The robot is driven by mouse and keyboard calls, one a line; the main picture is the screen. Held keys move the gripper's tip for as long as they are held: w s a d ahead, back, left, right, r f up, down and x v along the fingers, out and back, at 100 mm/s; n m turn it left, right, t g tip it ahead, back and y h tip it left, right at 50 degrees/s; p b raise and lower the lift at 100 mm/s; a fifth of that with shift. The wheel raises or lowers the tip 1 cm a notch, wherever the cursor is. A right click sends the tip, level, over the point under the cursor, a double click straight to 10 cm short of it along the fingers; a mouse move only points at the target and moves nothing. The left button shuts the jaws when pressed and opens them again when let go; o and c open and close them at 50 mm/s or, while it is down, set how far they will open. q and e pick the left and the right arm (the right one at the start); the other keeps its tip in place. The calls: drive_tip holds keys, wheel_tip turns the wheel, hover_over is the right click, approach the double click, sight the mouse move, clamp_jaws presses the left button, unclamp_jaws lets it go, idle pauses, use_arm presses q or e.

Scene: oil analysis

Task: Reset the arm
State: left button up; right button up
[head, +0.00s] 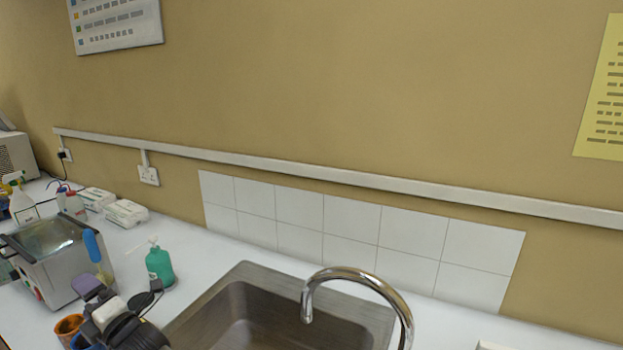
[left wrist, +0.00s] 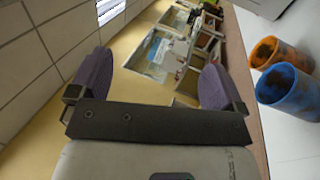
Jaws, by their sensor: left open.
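My left gripper (head: 113,296) is at the lower left of the head view, over the counter in front of the steel bath. In the left wrist view the left gripper (left wrist: 153,80) has its two purple finger pads wide apart, with nothing between them. An orange cup (left wrist: 277,60) and a blue cup (left wrist: 288,90) stand to the right of the fingers, apart from them. The orange cup also shows in the head view (head: 68,326), close beside the gripper. My right gripper is in neither view.
A steel sink (head: 265,325) with a curved tap (head: 350,275) is at the bottom centre. A green pump bottle (head: 160,266) stands between it and the steel bath (head: 50,262). White boxes (head: 127,213) and bottles stand farther back. The white counter behind the green bottle is clear.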

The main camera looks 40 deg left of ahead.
use_arm(q)
drive_tip(key=w+d+r+m+t+p, duration=0.2)
drive_tip(key=w+r+m+t+p, duration=0.1)
drive_tip(key=r+m+t+p, duration=0.3)
drive_tip(key=w+d+r+m+t+p, duration=0.25)
drive_tip(key=r+m+p, duration=0.25)
drive_tip(key=r, duration=0.4)
drive_tip(key=w+d+r+m+t+h+p, duration=0.1)
drive_tip(key=w+d+m+t+h+p, duration=0.75)
drive_tip(key=d+m+p, duration=0.4)
drive_tip(key=s+d+f+m+g+h+p, duration=0.1)
drive_tip(key=d+f+m+h+p, duration=0.15)
drive_tip(key=d+m, duration=0.3)
drive_tip(key=s+d+f+m+g+h+p, duration=0.1)
drive_tip(key=d+f+m+h+p, duration=0.1)
drive_tip(key=d+m+h+p, duration=0.3)
drive_tip(key=s+d+f+m+g+h+p, duration=0.2)
drive_tip(key=s+d+m+g+p, duration=0.1)
drive_tip(key=s+d, duration=0.4)
drive_tip(key=s+d+f+m+g+h+p, duration=0.2)
drive_tip(key=s+d+m+g+p, duration=0.1)
drive_tip(key=s+d, duration=0.4)
drive_tip(key=shift+s+d+m+h+p, duration=0.3)
drive_tip(key=shift+s+d+h, duration=0.1)
drive_tip(key=shift+d, duration=0.2)
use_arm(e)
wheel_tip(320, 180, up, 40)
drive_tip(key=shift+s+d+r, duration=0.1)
